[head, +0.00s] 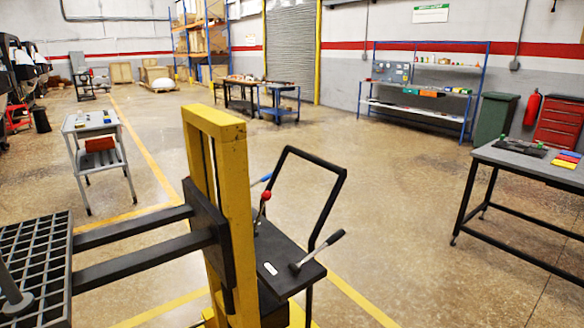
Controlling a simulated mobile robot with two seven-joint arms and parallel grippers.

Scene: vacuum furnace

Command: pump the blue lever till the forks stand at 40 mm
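A yellow lift truck mast (215,130) stands in the middle of the head view. Its two dark forks (140,262) reach left from a black carriage (208,225). A blue lever (262,180) shows only in part behind the mast, above and beside a red-knobbed lever (266,196). A lever with a grey-black grip (337,236) rises from the truck's dark top plate (290,262). No height scale can be read, so the fork height in millimetres cannot be told. Neither of my grippers is in view.
A dark grid tray (45,250) lies at the fork tips, lower left. A black push handle (330,200) stands behind the truck. A small table (90,122) is at left, a workbench (510,160) at right. Open floor (400,220) lies between truck and workbench.

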